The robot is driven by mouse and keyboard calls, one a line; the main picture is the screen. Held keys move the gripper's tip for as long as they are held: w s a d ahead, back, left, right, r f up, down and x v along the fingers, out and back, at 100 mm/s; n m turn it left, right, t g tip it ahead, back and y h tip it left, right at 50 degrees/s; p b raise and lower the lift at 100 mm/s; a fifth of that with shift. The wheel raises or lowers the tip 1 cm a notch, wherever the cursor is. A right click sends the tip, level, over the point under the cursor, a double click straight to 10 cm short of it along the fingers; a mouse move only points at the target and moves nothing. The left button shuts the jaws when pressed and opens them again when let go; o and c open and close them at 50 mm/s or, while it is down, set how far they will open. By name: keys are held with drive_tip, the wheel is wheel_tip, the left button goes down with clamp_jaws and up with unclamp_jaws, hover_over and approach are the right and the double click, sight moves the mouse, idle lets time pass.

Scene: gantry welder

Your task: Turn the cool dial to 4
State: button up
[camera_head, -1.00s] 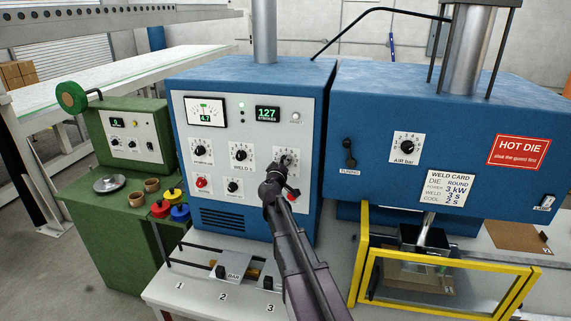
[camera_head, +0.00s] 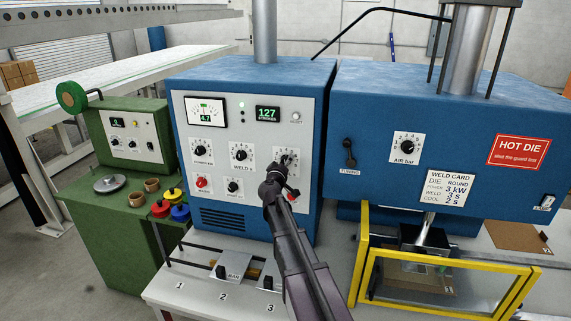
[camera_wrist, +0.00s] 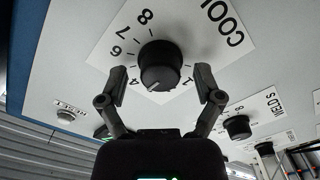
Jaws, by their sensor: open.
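The cool dial (camera_wrist: 160,65) is a round black knob on a white numbered plate marked COOL. It fills the upper middle of the wrist view, with a small white pointer mark on its lower edge. My gripper (camera_wrist: 160,84) is open, with one finger on each side of the knob and visible gaps between. The fingers hide part of the number scale, so the exact setting is hard to read. In the head view the cool dial (camera_head: 286,157) is at the right of the blue cabinet's panel, with my gripper (camera_head: 279,172) just below it, partly covering its plate.
The weld dial (camera_head: 241,153) sits left of the cool dial; it also shows at lower right in the wrist view (camera_wrist: 238,127). A red button (camera_head: 290,195) is close below my gripper. The weld card (camera_head: 450,188) reads power 3 kW, weld 3 s, cool 2 s.

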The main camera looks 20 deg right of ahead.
drive_tip(key=v, duration=1.2)
drive_tip(key=shift+f, duration=0.1)
idle(0.4)
drive_tip(key=s+d+f+m+g+y+b, duration=0.15)
drive_tip(key=s+f+g+b, duration=0.35)
drive_tip(key=f, duration=0.5)
drive_tip(key=s+f+m+g+b, duration=0.35)
drive_tip(key=s+f, duration=0.25)
drive_tip(key=f, duration=0.3)
drive_tip(key=s+a+f+n+g+y+b, duration=0.2)
drive_tip(key=s+a+f+g+y+b, duration=0.3)
drive_tip(key=s+a+f+y, duration=0.3)
drive_tip(key=s+a+f+g, duration=0.1)
drive_tip(key=s+a+f, duration=0.2)
drive_tip(key=s+f, duration=0.2)
drive_tip(key=shift+a+f+b, duration=0.3)
drive_tip(key=shift+a+b, duration=0.05)
drive_tip(key=shift+a, duration=0.05)
